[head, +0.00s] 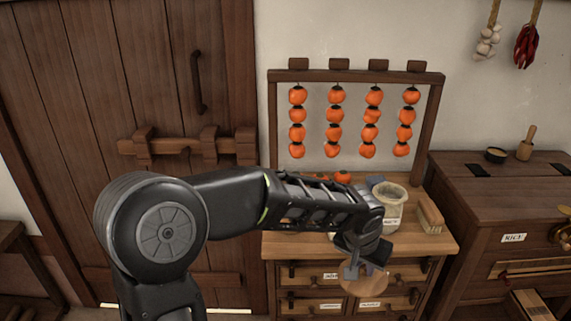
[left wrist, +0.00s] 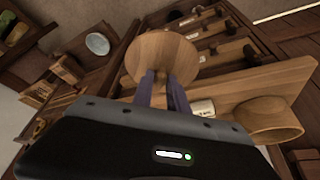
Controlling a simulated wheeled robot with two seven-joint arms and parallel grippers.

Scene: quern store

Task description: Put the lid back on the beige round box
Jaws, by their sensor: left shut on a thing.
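My left gripper (head: 360,262) is shut on a round, flat wooden lid (head: 364,283) and holds it in front of the drawers, out past the front edge of the chest top. In the left wrist view, the fingers (left wrist: 165,88) grip the lid (left wrist: 160,54) from below in the picture. A beige round box (left wrist: 272,126) stands on the pale wooden top at the right of that view, apart from the lid; it appears open. In the head view my left arm seems to hide this box. My right gripper is not in view.
On the chest top (head: 437,243) stand a pale labelled crock (head: 391,194) and a brush (head: 429,214), close to my wrist. A rack of orange persimmons (head: 371,115) rises behind. A darker chest (head: 480,190) with a small bowl (head: 496,155) stands at right.

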